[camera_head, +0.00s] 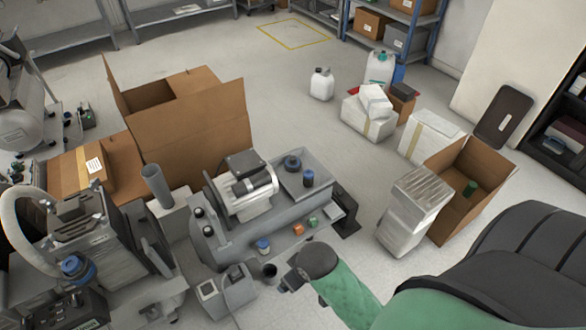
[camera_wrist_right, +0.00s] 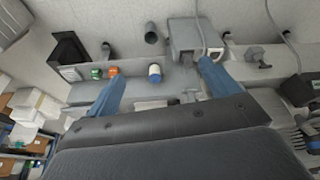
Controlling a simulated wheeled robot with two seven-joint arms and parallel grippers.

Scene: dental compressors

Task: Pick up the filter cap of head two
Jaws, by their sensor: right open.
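My right gripper (camera_wrist_right: 160,74) is open, with two blue fingers apart and nothing held between them. A small white cylinder with a blue top (camera_wrist_right: 154,73) shows between the fingertips, apart from both; it also stands on the grey bench's front ledge in the head view (camera_head: 263,246). A dark blue capped cylinder (camera_head: 308,178) and a dark blue round part (camera_head: 292,163) are on the tray by the compressor (camera_head: 242,187). Another blue cap (camera_head: 73,266) sits on the left machine. I cannot tell which is the filter cap of head two. My left gripper is not in view.
An orange cube (camera_head: 298,229) and a green cube (camera_head: 312,222) lie on the ledge. A grey box (camera_head: 212,297) and dark cup (camera_head: 269,271) are near my right wrist. An open carton (camera_head: 470,190) and foil-wrapped box (camera_head: 411,210) stand right.

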